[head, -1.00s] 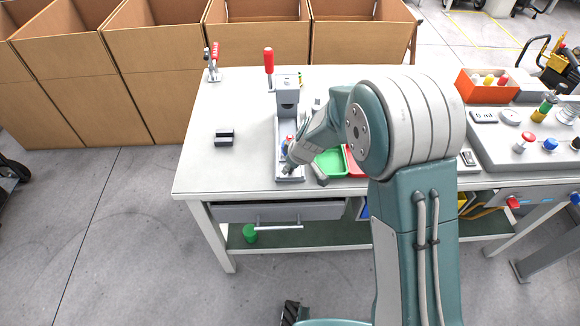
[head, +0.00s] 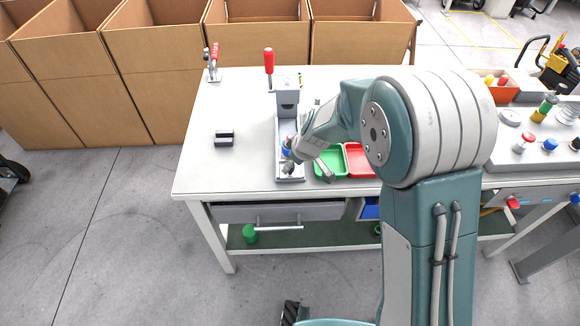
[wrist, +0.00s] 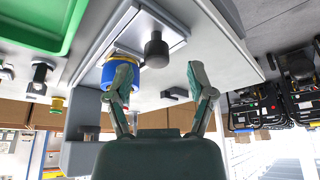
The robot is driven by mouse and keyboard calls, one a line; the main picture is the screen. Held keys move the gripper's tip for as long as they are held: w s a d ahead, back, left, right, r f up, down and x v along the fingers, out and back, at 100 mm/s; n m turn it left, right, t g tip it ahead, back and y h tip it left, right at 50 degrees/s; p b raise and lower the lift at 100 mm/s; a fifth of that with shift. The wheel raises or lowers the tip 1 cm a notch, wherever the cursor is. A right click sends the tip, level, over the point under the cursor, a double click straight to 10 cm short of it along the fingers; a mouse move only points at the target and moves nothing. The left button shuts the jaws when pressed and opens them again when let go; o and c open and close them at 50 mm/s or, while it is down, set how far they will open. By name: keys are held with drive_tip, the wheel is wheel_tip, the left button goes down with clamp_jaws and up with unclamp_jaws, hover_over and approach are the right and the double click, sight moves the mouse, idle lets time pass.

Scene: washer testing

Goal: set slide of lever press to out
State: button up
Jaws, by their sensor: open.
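The lever press (head: 287,97) is a grey column with a red-handled lever (head: 268,62), standing on the table. Its slide (head: 290,178) is at the front of its base, partly hidden by my gripper. In the wrist view a pale slide plate (wrist: 128,38) carries a dark round knob (wrist: 155,50). A blue cylindrical part (wrist: 112,74) with a yellow band sits beside it, partly behind the left finger. My gripper (wrist: 162,78) is open and empty, its fingers on either side of the knob in the picture. Contact cannot be told.
A green tray (head: 323,172) and a red tray (head: 362,160) lie right of the press. A black block (head: 224,138) lies to its left, with clear table around it. A red-handled clamp (head: 213,63) stands at the back left. Cardboard boxes (head: 155,50) line the back.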

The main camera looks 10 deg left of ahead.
drive_tip(key=v, duration=0.8)
drive_tip(key=shift+r, duration=0.15)
drive_tip(key=s+d+r+m+t+h, duration=0.15)
drive_tip(key=s+d+r+m, duration=0.35)
drive_tip(key=s+d+r, duration=0.5)
drive_tip(key=s+d+r+m+t+h, duration=0.1)
drive_tip(key=s+d+r+m, duration=0.1)
drive_tip(key=s+d, duration=0.4)
drive_tip(key=s+d+r+m+t+h, duration=0.1)
drive_tip(key=s+d+r+m, duration=0.2)
drive_tip(key=s+d, duration=0.3)
drive_tip(key=shift+s+d+m, duration=0.4)
drive_tip(key=shift+s+m, duration=0.15)
drive_tip(key=shift+m, duration=0.35)
drive_tip(key=shift+r, duration=0.15)
